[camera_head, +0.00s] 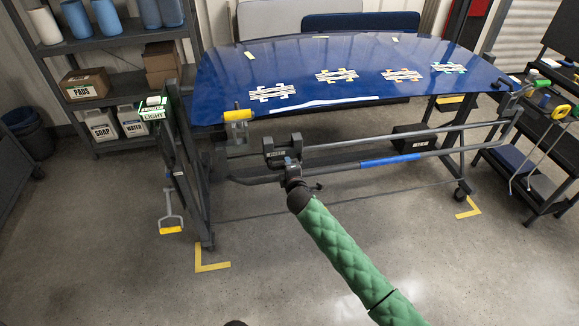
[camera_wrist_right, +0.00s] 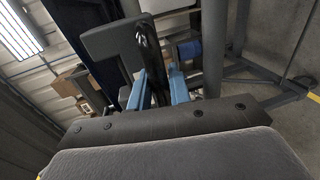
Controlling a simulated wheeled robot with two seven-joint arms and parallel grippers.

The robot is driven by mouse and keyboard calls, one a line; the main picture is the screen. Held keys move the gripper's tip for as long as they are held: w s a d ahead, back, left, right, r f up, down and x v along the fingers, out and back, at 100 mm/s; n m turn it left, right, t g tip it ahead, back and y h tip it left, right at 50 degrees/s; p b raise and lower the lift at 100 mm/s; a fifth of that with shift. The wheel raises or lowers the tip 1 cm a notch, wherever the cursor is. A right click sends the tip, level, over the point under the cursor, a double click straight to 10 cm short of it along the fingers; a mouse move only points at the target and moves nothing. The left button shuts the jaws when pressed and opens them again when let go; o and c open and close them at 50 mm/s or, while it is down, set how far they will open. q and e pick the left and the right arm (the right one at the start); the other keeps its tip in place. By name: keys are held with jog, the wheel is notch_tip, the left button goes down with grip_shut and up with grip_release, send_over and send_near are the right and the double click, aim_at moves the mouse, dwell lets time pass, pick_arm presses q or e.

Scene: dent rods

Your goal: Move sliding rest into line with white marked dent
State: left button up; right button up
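A dark sliding rest (camera_head: 269,146) sits near the left end of the grey rail in front of a blue panel (camera_head: 225,85). Several marked dents lie in a row on the panel. The leftmost one (camera_head: 272,93) has marks that look mostly white and lies above the rest, slightly to its left. My right gripper (camera_head: 291,168) is at the underside of the rest. In the right wrist view its light-blue fingers (camera_wrist_right: 158,92) stand on both sides of a dark upright bar (camera_wrist_right: 147,50) of the rest and appear closed on it. My left gripper is outside both views.
The lower rail has a blue sleeve (camera_head: 390,160). A yellow-topped clamp (camera_head: 237,115) stands at the panel's left front corner. Shelves with boxes and jugs (camera_head: 102,125) are at left. A tool cart (camera_head: 525,160) is at right.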

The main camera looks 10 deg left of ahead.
jog(key=o, duration=0.3)
jog(key=shift+s, duration=0.1)
